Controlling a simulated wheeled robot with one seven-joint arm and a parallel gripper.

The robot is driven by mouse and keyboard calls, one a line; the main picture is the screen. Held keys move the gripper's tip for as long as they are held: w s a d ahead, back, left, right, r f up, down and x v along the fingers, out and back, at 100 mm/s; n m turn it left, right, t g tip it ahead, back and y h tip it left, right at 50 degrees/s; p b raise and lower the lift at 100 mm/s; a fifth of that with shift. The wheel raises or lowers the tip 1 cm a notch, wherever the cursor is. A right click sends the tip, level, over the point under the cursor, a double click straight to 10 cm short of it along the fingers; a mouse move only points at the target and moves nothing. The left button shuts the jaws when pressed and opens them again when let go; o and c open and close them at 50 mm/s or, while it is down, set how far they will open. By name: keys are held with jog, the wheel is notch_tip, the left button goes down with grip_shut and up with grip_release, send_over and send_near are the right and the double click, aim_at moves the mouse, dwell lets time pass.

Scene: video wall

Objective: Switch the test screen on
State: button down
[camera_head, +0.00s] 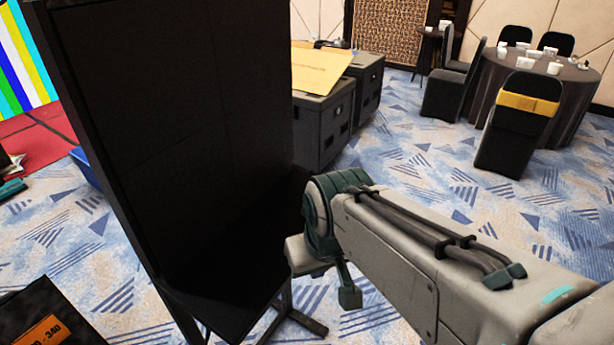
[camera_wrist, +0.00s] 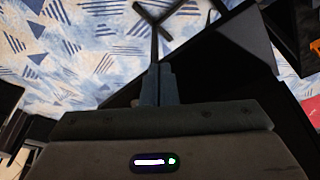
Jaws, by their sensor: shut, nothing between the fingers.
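A tall dark screen (camera_head: 180,130) stands on a black stand in the left middle of the head view. Its face is black and shows no picture. My gripper (camera_wrist: 157,72) shows in the wrist view with its two fingers pressed together and nothing between them. In the head view my arm reaches in from the right, and its end is close to the screen's lower right edge. The fingertips cannot be made out clearly there. In the wrist view the dark panel (camera_wrist: 225,65) lies just right of the fingers. I cannot make out a switch or button.
A lit colour-bar wall (camera_head: 22,60) is at the far left. Dark cases (camera_head: 322,120) with a tan board (camera_head: 320,68) stand behind the screen. A round table (camera_head: 535,95) with chairs is at the back right. The patterned carpet (camera_head: 425,165) between is open.

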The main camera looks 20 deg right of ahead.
jog(key=w+r+m+t+y+p, duration=0.1)
jog(key=w+r+m+y+p, duration=0.15)
jog(key=w+m+y, duration=1.1)
jog(key=w+d+f+m+t+h+p, duration=0.1)
jog(key=w+d+f+m+t+h, duration=0.1)
jog(key=w+d, duration=0.7)
jog(key=w+d+f+m+t+h+p, duration=0.1)
jog(key=w+d+f+m+t+h, duration=0.2)
jog(key=w+d+m+t+h, duration=0.2)
jog(key=w+d+m+h, duration=0.1)
jog(key=w+d+m, duration=0.2)
jog(key=w+d, duration=0.2)
jog(key=shift+p, duration=0.4)
jog(key=shift+d+f, duration=0.1)
jog(key=f+b, duration=0.1)
jog(key=f, duration=0.1)
jog(key=w+a+f+b, duration=0.1)
jog(key=f+b, duration=0.1)
jog(key=f, duration=0.1)
jog(key=f+b, duration=0.1)
jog(key=f, duration=0.1)
jog(key=shift+w+a+f+b, duration=0.15)
jog(key=shift+w+a+b, duration=0.05)
jog(key=shift+w+b, duration=0.15)
jog(key=shift+w+a+f+b, duration=0.15)
jog(key=shift+f+b, duration=0.35)
jog(key=shift+b, duration=0.1)
